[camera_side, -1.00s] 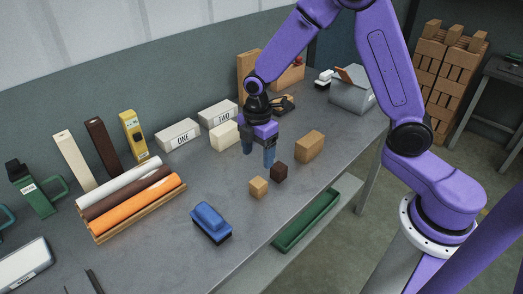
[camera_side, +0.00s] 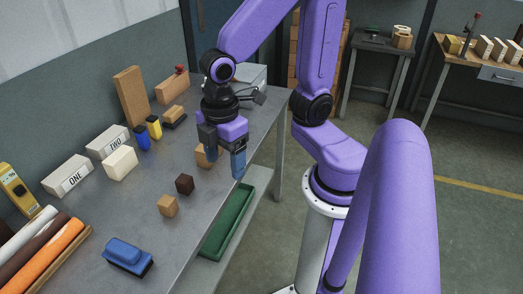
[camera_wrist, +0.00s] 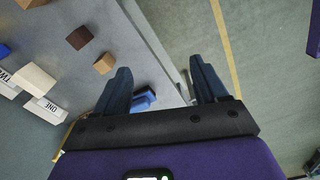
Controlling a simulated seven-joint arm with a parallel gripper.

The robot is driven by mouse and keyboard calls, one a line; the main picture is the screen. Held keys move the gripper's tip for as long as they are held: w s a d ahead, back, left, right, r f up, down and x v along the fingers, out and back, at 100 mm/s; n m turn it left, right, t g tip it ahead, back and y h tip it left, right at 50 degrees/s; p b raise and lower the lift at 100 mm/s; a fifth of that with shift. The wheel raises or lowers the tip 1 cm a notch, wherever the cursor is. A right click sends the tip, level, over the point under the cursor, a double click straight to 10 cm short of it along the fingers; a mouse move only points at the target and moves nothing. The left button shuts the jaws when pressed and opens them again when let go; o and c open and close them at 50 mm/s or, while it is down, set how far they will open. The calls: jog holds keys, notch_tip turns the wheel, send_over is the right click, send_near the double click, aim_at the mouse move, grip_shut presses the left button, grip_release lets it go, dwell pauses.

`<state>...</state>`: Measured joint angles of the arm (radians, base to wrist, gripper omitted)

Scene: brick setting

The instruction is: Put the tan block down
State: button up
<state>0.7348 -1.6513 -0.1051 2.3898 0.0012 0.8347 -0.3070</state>
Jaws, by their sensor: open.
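A small tan cube (camera_side: 168,206) rests on the grey bench beside a dark brown cube (camera_side: 184,184); the wrist view also shows the tan cube (camera_wrist: 104,63) and the brown cube (camera_wrist: 79,37). A larger tan block (camera_side: 201,158) stands on the bench behind my gripper, partly hidden by a finger. A corner of a tan block (camera_wrist: 30,3) shows at the top left of the wrist view. My gripper (camera_side: 225,165) is open and empty near the bench's front edge. In the wrist view, the gap between my gripper's fingers (camera_wrist: 159,68) holds nothing.
The bench (camera_side: 110,215) also carries a cream block (camera_side: 120,163), blocks marked ONE (camera_side: 68,176) and TWO (camera_side: 108,142), and a blue eraser-like piece (camera_side: 128,257). A green tray (camera_side: 229,222) lies on a shelf below the front edge. Bench around the small cubes is clear.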

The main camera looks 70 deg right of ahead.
jog(key=s+d+r+m, duration=0.1)
jog(key=s+d, duration=0.2)
jog(key=s, duration=0.4)
jog(key=shift+r, duration=0.2)
